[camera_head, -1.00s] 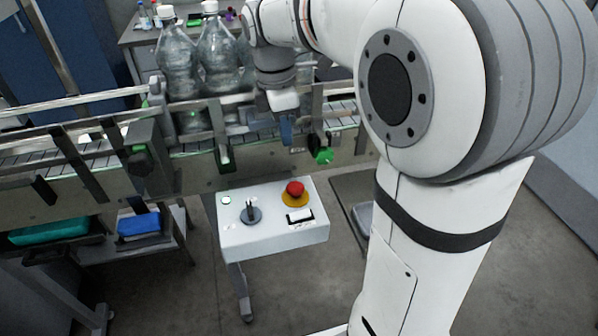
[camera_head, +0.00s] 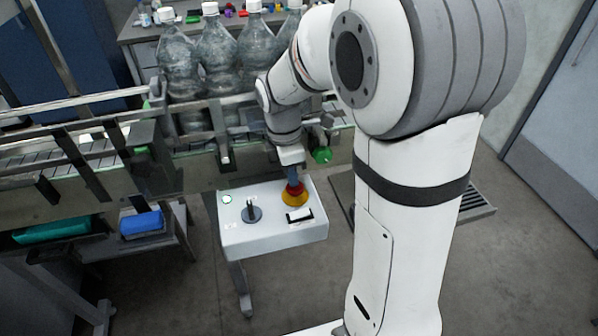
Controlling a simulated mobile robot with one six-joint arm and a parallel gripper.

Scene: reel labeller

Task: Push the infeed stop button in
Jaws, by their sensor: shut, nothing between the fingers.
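The infeed stop button (camera_head: 298,191) is a red mushroom button on a yellow base, at the back right of a white control box. My gripper (camera_head: 293,178) points down right over the button and hides part of its top. Its fingers are shut with nothing between them. I cannot tell from this view whether the fingertips touch the button or whether it is pressed in.
The control box (camera_head: 270,238) stands on a leg in front of the conveyor. It also carries a black selector knob (camera_head: 251,212), a small green-lit button (camera_head: 226,198) and a black-and-white switch (camera_head: 299,215). Large clear bottles (camera_head: 216,62) stand on the conveyor behind.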

